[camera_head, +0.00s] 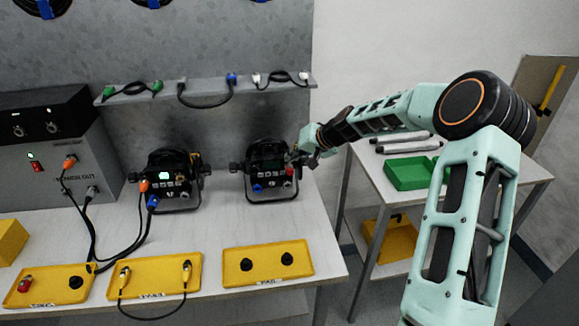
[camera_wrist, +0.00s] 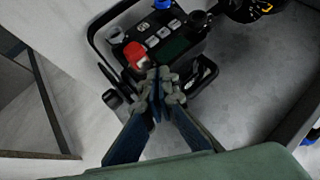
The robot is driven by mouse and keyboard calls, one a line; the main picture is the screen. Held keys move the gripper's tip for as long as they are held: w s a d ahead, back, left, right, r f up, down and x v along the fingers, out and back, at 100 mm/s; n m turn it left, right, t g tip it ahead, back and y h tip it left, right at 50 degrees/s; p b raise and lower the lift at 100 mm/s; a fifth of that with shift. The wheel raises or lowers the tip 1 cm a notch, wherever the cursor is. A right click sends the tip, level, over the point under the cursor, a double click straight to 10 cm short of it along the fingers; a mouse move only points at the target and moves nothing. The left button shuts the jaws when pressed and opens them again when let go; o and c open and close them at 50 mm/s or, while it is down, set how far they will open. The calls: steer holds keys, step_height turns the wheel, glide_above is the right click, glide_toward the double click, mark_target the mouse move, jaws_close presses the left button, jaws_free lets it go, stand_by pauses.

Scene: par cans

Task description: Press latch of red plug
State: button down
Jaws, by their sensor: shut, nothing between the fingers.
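The red plug (camera_wrist: 133,52) sits in the panel of the right-hand black par can (camera_head: 262,168), with a pale part on its near side, possibly the latch. It also shows as a small red spot in the head view (camera_head: 290,171). My gripper (camera_wrist: 160,77) is shut and empty. Its fingertips are just to the right of and below the red plug in the wrist view, close to the par can's panel; I cannot tell whether they touch. In the head view my gripper (camera_head: 298,157) reaches the can's right side. A blue plug (camera_wrist: 162,4) sits on the same panel.
A second par can (camera_head: 171,178) with orange and blue plugs stands to the left. Yellow trays (camera_head: 268,278) line the bench's front edge. A shelf (camera_head: 205,93) with short cables is on the wall behind. A side table with a green tray (camera_head: 410,173) stands right.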

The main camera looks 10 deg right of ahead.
mark_target(291, 166)
stand_by(0.4)
steer(key=shift+f+b, duration=0.45)
steer(key=shift+b, duration=0.25)
steer(key=shift+f+b, duration=0.4)
steer(key=shift+b, duration=0.1)
stand_by(0.4)
steer(key=shift+r, duration=0.85)
steer(key=shift+r+p, duration=1.3)
steer(key=shift+r, duration=1.25)
